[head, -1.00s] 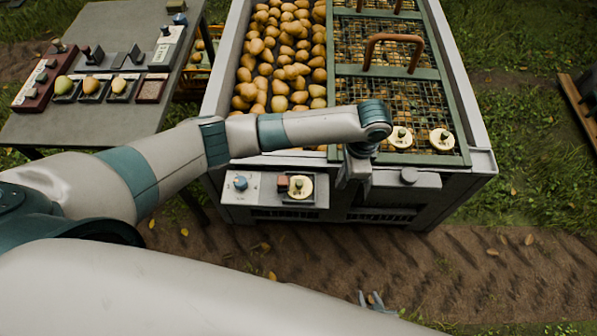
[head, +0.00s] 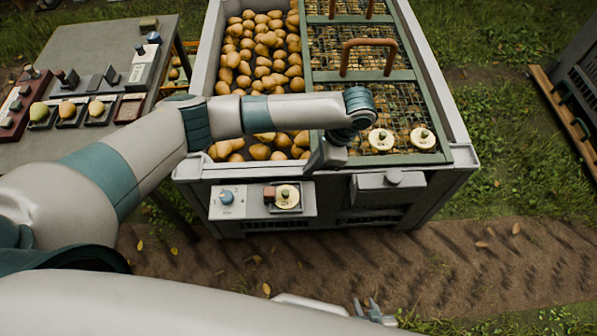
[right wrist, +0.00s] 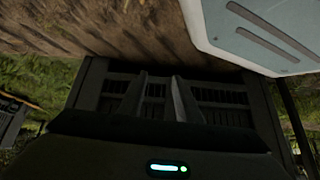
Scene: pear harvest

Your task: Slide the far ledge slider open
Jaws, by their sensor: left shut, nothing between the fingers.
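My left gripper (head: 312,168) points down at the crate's front rim, between the panel and the grey cover. It is shut and empty, apart from the dark knob. My right gripper (head: 367,308) is low over the ground, fingers apart; they also show in the right wrist view (right wrist: 160,98).
The crate holds many pears (head: 262,60) at left and a mesh lid (head: 352,55) with brown handles and two pale discs (head: 381,139) at right. A grey table (head: 95,50) with pears and small devices stands left. Dirt ground in front is clear.

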